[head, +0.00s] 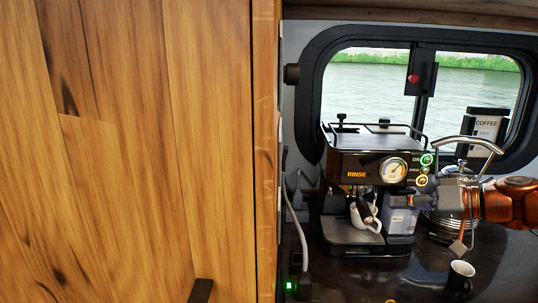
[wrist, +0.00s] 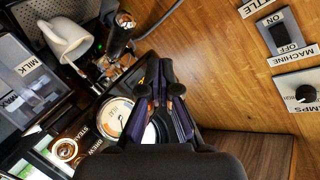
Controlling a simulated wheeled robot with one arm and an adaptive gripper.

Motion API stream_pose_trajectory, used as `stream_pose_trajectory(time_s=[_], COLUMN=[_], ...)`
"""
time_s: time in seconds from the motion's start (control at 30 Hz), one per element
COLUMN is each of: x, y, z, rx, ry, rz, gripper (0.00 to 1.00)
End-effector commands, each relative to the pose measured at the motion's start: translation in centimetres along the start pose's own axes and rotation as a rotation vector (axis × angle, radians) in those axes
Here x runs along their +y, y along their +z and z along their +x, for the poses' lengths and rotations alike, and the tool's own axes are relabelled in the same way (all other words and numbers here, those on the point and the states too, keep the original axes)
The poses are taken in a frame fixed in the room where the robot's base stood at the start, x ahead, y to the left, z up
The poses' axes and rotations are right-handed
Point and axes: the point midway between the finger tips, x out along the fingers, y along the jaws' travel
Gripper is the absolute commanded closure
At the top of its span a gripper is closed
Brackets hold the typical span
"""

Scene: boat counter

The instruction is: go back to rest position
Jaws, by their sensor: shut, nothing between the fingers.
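My gripper (wrist: 157,92) points up from the bottom middle of the wrist view, its dark fingers together and nothing seen between them. It lies in front of the coffee machine's round gauge (wrist: 113,118). In the head view my arm comes in from the right, its end just right of the coffee machine (head: 372,165). The fingers are hard to make out there. A white cup (head: 366,218) stands on the machine's drip tray and also shows in the wrist view (wrist: 67,42), near the black portafilter handle (wrist: 121,38).
A milk container (head: 401,221) stands beside the cup. A metal kettle (head: 440,218) is behind my arm, and a dark mug (head: 461,274) stands at the counter's front right. A wooden panel (head: 140,150) fills the left. The wrist view shows an on/off switch (wrist: 283,32) and a knob (wrist: 305,93).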

Motion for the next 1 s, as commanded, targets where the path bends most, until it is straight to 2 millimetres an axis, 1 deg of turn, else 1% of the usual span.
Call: stream_pose_trajectory(time_s=[0.03,0.07,0.1,0.17,0.2,0.27,0.3,0.37,0.4,0.47,0.5,0.57,0.6,0.67,0.7,0.83,0.9,1.0], x=[-2.7,-4.0,-5.5,-7.9,-9.3,-11.1,-12.1,-13.3,-13.9,-14.7,-14.9,-15.2,-15.2,-15.1,-15.0,-14.3,-13.9,-13.4], y=[1.2,2.1,3.5,6.0,7.7,10.5,12.3,15.3,17.1,19.9,21.8,24.4,26.1,28.4,29.9,33.6,34.9,36.2], z=[1.9,2.9,4.2,5.8,6.6,7.6,8.0,8.3,8.2,7.8,7.4,6.5,5.7,4.3,3.2,-0.3,-2.0,-3.7], rx=[-0.078,-0.122,-0.185,-0.282,-0.344,-0.438,-0.495,-0.580,-0.631,-0.704,-0.749,-0.810,-0.847,-0.895,-0.923,-0.980,-0.992,-1.005], ry=[-0.010,-0.008,-0.003,0.012,0.029,0.061,0.090,0.139,0.177,0.239,0.285,0.361,0.414,0.499,0.555,0.729,0.805,0.878], rz=[-0.003,0.001,0.008,0.019,0.025,0.040,0.045,0.060,0.068,0.082,0.094,0.109,0.121,0.140,0.152,0.197,0.216,0.242], gripper=[1.00,1.00,1.00,1.00,1.00,1.00,1.00,1.00,1.00,1.00,1.00,1.00,1.00,1.00,1.00,1.00,1.00,1.00])
